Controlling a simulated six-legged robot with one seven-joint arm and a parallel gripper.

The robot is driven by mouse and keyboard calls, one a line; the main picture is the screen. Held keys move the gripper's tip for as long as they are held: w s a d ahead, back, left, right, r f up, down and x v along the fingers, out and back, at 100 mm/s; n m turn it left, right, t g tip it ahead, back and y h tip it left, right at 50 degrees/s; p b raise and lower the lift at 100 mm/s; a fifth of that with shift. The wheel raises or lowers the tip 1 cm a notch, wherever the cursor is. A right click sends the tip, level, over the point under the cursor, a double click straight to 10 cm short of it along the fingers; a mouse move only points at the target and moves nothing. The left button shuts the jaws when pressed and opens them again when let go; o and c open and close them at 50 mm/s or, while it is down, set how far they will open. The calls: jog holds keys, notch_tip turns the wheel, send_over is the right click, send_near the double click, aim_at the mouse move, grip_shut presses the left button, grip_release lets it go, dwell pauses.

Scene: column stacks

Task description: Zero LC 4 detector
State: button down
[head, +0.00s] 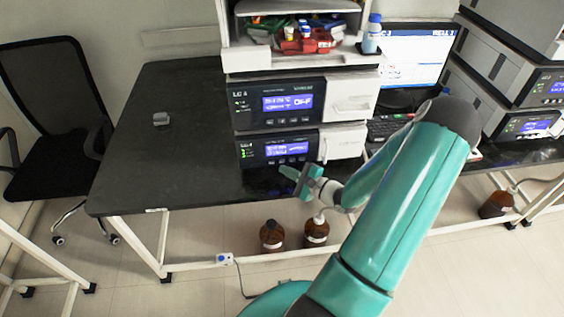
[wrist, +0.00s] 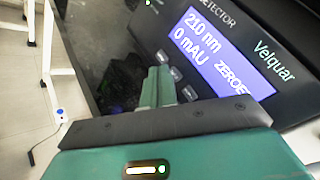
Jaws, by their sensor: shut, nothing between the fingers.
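The detector is the lower black unit (head: 252,152) of the left stack in the head view; its label looks like LC 4, but small. In the wrist view the detector's front (wrist: 235,22) bears the words DETECTOR and Velquar. Its lit blue screen (wrist: 215,55) reads 210 nm, 0 mAU and a word starting ZEROE, probably ZEROED. A row of small grey buttons (wrist: 175,73) lies below the screen. My gripper (wrist: 159,72) is shut and empty, its fingertips close beside the buttons. I cannot tell if they touch. In the head view my gripper (head: 287,171) is just before the detector's lower front.
Another module (head: 250,103) sits on the detector, with a shelf of bottles and coloured items above. A monitor (head: 420,70) and keyboard (head: 388,128) are to the right, then a second stack (head: 480,100). Brown bottles (head: 271,235) stand on the floor below. The black bench (head: 170,90) is mostly clear on the left.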

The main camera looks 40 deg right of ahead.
jog(key=s+a, duration=0.1)
jog(key=s, duration=0.1)
jog(key=s+a, duration=0.1)
jog(key=s, duration=0.1)
jog(key=shift+a, duration=0.4)
dwell(0.9)
jog(key=a+r+n+g+y, duration=0.3)
jog(key=a+r+n+g, duration=0.4)
jog(key=a, duration=0.3)
jog(key=a+r+n+g+y, duration=0.3)
jog(key=a+r+n+g, duration=0.25)
jog(key=a+n, duration=0.4)
jog(key=s+a+r+n+h, duration=0.3)
jog(key=s+r+h, duration=0.1)
jog(key=r, duration=0.4)
jog(key=s+a+r+n+t+h, duration=0.1)
jog(key=s+a+r+n+h, duration=0.3)
jog(key=r, duration=0.3)
jog(key=shift+s+a+r+h, duration=0.15)
jog(key=shift+r+h, duration=0.25)
jog(key=shift+h, duration=0.2)
